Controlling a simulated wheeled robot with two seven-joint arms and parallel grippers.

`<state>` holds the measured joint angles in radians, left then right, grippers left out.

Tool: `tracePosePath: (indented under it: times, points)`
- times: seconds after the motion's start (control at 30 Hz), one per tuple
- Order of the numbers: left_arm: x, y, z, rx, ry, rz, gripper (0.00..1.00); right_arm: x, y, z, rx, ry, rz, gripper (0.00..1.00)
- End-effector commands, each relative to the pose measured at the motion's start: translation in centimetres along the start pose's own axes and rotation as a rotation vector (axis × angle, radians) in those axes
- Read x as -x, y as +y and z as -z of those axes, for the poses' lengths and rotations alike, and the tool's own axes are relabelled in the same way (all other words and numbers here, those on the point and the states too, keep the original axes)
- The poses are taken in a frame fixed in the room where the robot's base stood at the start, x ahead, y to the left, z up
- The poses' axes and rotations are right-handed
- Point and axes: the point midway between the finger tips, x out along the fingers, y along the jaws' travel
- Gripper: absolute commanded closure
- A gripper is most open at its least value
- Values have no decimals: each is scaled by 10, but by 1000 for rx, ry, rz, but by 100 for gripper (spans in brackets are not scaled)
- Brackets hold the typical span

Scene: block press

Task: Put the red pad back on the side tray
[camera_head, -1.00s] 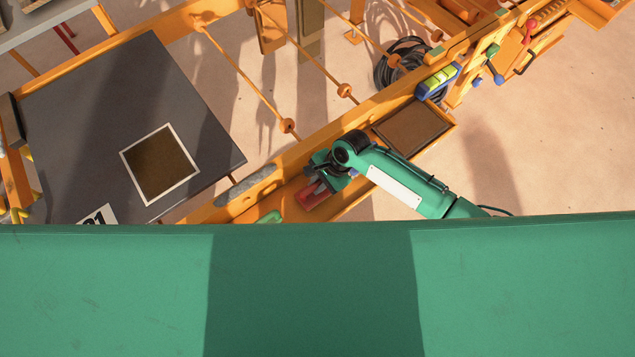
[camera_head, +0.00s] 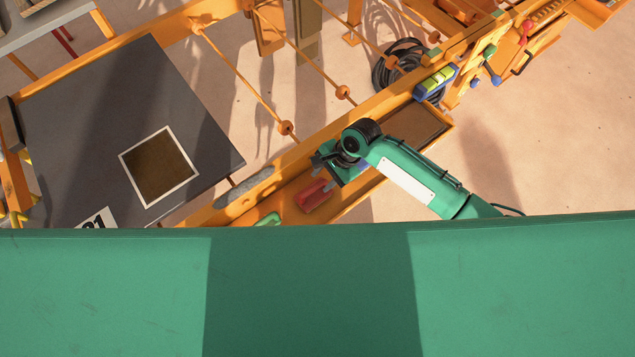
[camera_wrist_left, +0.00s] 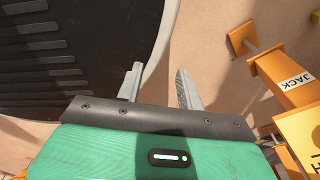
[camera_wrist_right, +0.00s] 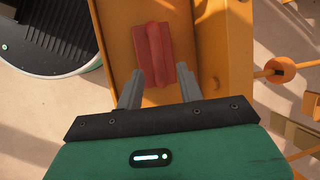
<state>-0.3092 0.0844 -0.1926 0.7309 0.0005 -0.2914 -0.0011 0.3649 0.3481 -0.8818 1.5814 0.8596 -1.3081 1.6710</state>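The red pad (camera_head: 314,195) lies on the orange side tray (camera_head: 345,201), beside a green piece (camera_head: 268,219). In the right wrist view the pad (camera_wrist_right: 154,53) has a raised ridge and rests on the tray floor (camera_wrist_right: 122,70). My right gripper (camera_head: 328,163) is up and to the right of the pad in the head view. In the right wrist view its fingers (camera_wrist_right: 160,92) are apart, with nothing held, just short of the pad. My left gripper (camera_wrist_left: 159,86) is open and empty, away from the tray; the head view does not show it.
A grey press table (camera_head: 95,125) with a white-framed brown square (camera_head: 160,167) stands at left. A grey roll-like piece (camera_head: 245,187) lies along the tray's edge. A brown panel (camera_head: 413,127) and a blue-yellow box (camera_head: 436,82) are at the tray's right end. Orange rods cross behind.

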Motion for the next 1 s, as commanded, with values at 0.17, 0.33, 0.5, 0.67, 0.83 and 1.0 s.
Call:
tracePosePath:
  times: [0.17,0.33,0.5,0.67,0.83,1.0]
  points:
    - [1,0,-4,0,-6,0,62,39,0,0,3,2,2,63]
    - [1,1,-8,-1,-8,-1,62,62,0,0,1,1,0,63]
    - [1,2,-14,-1,-14,-3,62,70,0,0,1,1,0,63]
    - [2,4,-19,-2,-21,-4,62,71,0,0,0,0,-1,63]
    - [2,4,-20,-2,-21,-5,62,70,0,0,1,0,0,63]
    - [1,4,-16,-1,-17,-5,62,70,0,0,1,0,0,63]
